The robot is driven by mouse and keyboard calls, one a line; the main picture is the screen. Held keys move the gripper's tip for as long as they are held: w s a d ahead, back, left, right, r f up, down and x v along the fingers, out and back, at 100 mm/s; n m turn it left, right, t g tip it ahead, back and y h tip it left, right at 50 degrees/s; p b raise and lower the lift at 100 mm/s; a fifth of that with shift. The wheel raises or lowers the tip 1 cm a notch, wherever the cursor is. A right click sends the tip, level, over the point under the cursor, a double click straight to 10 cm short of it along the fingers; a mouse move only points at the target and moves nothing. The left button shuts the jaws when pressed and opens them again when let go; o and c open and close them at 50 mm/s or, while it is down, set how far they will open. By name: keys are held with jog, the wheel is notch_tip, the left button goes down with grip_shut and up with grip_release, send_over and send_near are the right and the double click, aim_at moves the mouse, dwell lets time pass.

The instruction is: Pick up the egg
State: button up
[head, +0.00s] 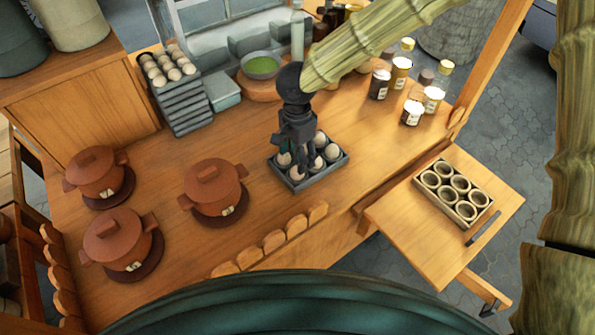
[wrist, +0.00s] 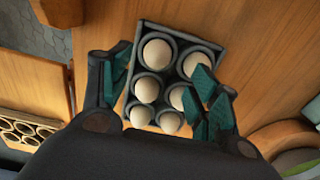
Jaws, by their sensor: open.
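Several pale eggs sit in a dark grey egg tray (head: 310,182) on the wooden counter. In the wrist view the tray (wrist: 218,50) shows its cups, with an egg (wrist: 157,54) at the top left, another egg (wrist: 147,90) below it, and others partly covered by a finger. My gripper (head: 297,160) is over the tray, pointing down, and hides some of the eggs in the head view. In the wrist view my gripper (wrist: 160,88) is open, with its teal-padded fingers on either side of the tray. I cannot tell whether either finger touches an egg.
Three lidded clay pots (head: 215,190) stand left on the counter (head: 255,225). A stack of egg trays (head: 180,100) and a green-filled bowl (head: 261,66) are behind. Several jars (head: 402,73) stand back right. A cup tray (head: 473,213) lies on the lower right shelf (head: 440,255).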

jog(key=shift+s+f, duration=0.2)
jog(key=shift+f, duration=0.45)
jog(key=shift+s+f+p, duration=0.1)
jog(key=shift+f+p, duration=0.65)
jog(key=shift+f, duration=1.45)
jog(key=c, duration=0.7)
jog(key=shift+c, duration=0.2)
